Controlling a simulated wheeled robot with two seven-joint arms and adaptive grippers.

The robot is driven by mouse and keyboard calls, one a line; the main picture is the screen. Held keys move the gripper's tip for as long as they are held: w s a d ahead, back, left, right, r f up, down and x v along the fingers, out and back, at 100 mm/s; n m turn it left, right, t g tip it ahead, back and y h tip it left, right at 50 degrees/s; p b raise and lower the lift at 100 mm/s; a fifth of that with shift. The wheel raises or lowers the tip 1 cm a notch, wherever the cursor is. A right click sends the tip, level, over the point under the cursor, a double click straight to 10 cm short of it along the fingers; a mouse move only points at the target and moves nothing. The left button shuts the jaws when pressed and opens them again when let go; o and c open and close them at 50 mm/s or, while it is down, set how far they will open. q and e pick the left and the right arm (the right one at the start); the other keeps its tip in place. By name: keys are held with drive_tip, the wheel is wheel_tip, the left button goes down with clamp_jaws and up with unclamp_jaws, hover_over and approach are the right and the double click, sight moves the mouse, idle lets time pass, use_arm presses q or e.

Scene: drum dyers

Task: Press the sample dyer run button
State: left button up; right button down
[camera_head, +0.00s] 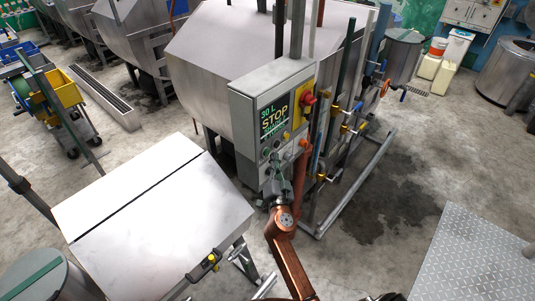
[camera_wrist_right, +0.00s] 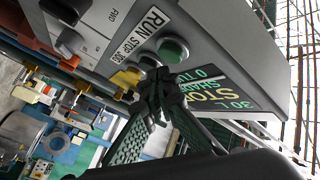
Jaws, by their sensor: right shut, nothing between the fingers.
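The sample dyer's grey control box (camera_head: 243,120) carries a screen (camera_head: 273,117) reading "30 L" and "STOP". In the right wrist view, a round green button (camera_wrist_right: 172,49) sits beside a label (camera_wrist_right: 147,34) reading "RUN STOP JOG". A dark button (camera_wrist_right: 148,62) and a yellow one (camera_wrist_right: 124,78) follow in the same row. My right gripper (camera_head: 275,163) is shut and empty at the lower part of the panel. Its fingertips (camera_wrist_right: 158,76) are close to the dark and green buttons and partly cover the dark one; contact cannot be told. My left gripper is not in view.
A red emergency knob (camera_head: 309,99) on a yellow plate and valve pipes (camera_head: 345,128) line the box's right side. A steel-topped cabinet (camera_head: 150,215) stands at the front left. Wet concrete floor (camera_head: 395,205) lies open to the right.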

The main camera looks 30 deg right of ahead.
idle(0.3)
drive_tip(key=shift+w+a+b, duration=0.15)
drive_tip(key=shift+w+b, duration=0.25)
drive_tip(key=shift+b, duration=0.05)
